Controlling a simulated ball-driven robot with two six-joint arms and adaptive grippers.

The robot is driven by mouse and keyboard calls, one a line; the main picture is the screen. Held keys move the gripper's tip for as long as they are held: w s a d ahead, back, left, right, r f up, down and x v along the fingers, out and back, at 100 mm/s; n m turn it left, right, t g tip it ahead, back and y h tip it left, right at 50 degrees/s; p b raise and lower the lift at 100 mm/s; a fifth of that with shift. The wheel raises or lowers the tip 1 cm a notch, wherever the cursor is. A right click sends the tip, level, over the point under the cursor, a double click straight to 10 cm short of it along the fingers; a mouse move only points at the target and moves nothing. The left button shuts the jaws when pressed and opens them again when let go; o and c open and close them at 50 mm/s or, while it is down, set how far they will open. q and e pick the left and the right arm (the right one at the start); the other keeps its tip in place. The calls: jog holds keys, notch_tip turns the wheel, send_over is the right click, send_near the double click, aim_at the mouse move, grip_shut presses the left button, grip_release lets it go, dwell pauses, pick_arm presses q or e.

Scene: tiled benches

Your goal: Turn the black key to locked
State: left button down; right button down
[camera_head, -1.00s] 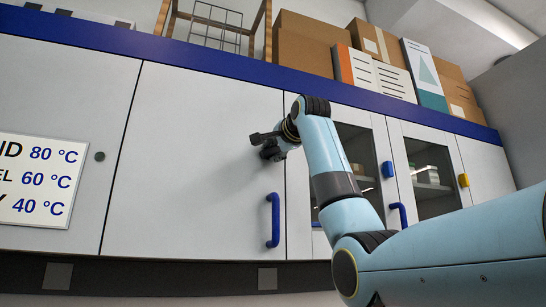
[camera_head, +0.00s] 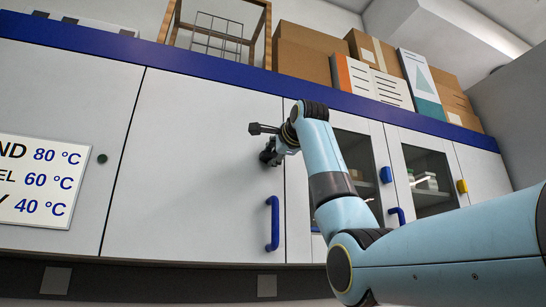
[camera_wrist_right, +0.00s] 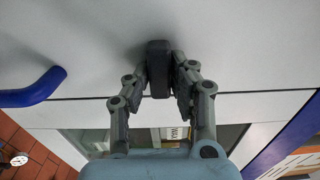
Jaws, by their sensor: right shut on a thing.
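The black key (camera_wrist_right: 159,68) stands out from a pale cabinet door in the right wrist view. It looks like a dark upright block, roughly in line with the wrist picture's vertical. My right gripper (camera_wrist_right: 160,80) is shut on it, one finger on each side. In the head view my right gripper (camera_head: 264,143) is at the upper right of the wide pale door (camera_head: 190,160), above the blue handle. The key cannot be told apart from the dark fingers there. No locked mark can be made out. My left gripper is not in view.
A blue bar handle (camera_head: 273,222) is just below my right gripper. Glass-fronted doors (camera_head: 430,175) with a blue and a yellow knob are to the right. A temperature sign (camera_head: 35,180) is at the left. Cardboard boxes (camera_head: 303,55) stand on top.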

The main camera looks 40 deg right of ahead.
jog(key=c, duration=1.2)
grip_release()
jog(key=shift+o, duration=0.2)
jog(key=v, duration=1.2)
jog(key=shift+d+f, duration=0.1)
jog(key=shift+f, duration=0.05)
